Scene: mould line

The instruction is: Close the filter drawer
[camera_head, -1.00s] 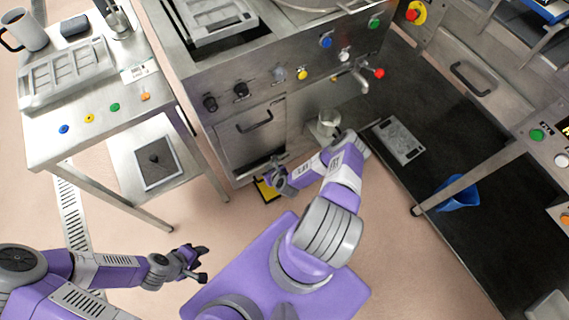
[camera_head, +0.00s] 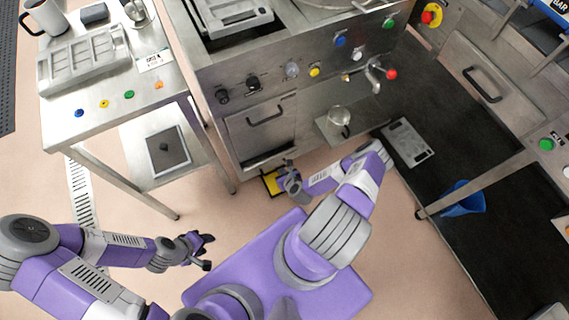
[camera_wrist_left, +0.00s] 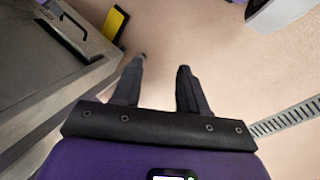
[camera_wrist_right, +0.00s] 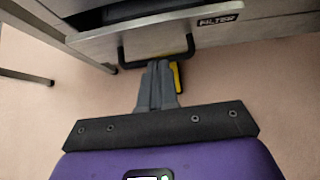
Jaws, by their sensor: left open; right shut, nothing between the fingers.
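The filter drawer (camera_wrist_right: 150,38) is low on the steel machine, with a FILTER label and a black bar handle (camera_wrist_right: 191,46). In the right wrist view a dark gap shows behind its front, so it stands partly out. In the head view the drawer (camera_head: 268,160) is partly hidden by my right gripper (camera_head: 290,180). That gripper (camera_wrist_right: 157,66) is shut and empty, its tips at the handle; I cannot tell whether they touch. My left gripper (camera_head: 206,250) is open and empty above the floor, apart from the drawer; its fingers (camera_wrist_left: 160,65) are spread.
A steel side table (camera_head: 105,125) stands left of the machine. A yellow object (camera_head: 271,182) lies on the floor by the drawer. A blue container (camera_head: 462,200) is at right. Open floor lies around my left gripper.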

